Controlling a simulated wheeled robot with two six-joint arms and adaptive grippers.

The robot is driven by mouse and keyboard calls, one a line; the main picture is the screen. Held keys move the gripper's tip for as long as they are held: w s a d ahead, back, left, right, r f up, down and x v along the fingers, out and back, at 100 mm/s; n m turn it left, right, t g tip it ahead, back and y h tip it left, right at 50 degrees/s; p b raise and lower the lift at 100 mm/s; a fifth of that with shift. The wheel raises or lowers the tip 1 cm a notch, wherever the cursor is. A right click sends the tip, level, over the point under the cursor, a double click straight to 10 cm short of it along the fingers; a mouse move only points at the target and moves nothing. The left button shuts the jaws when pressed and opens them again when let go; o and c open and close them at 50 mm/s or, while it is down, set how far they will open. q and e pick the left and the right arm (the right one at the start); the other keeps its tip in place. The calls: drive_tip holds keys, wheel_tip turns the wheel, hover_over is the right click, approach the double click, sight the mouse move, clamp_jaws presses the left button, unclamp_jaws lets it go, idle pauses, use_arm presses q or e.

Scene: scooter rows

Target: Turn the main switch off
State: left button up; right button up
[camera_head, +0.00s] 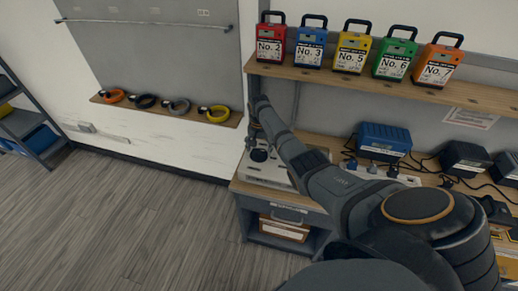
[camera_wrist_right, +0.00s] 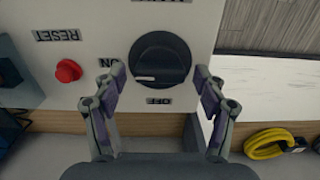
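The main switch is a round black knob (camera_wrist_right: 160,58) on a white panel (camera_wrist_right: 215,18) in the right wrist view. A short white mark shows at its lower left, between the ON label (camera_wrist_right: 105,62) and the OFF label (camera_wrist_right: 158,101); I cannot tell which it points to. My right gripper (camera_wrist_right: 158,82) is open, its fingers on either side of the knob's lower part; I cannot tell whether they touch it. In the head view the right gripper (camera_head: 252,138) is small, above the switch box (camera_head: 264,176) on the bench. My left gripper is not in view.
A red reset button (camera_wrist_right: 68,71) sits left of the knob. A yellow ring (camera_wrist_right: 272,144) lies at the lower right. In the head view, coloured battery packs (camera_head: 353,49) line the shelf above, and chargers (camera_head: 384,140) with cables fill the bench's right side. Floor (camera_head: 120,215) at left is clear.

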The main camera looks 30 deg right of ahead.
drive_tip(key=c, duration=0.9)
drive_tip(key=shift+c, duration=0.2)
drive_tip(key=shift+n, duration=0.4)
drive_tip(key=n+p, duration=0.1)
drive_tip(key=n, duration=0.1)
drive_tip(key=shift+r+n, duration=0.1)
drive_tip(key=shift+n, duration=0.3)
drive_tip(key=n+p, duration=0.1)
drive_tip(key=n, duration=0.3)
drive_tip(key=n+p, duration=0.1)
drive_tip(key=n, duration=0.4)
drive_tip(key=shift+n, duration=2.7)
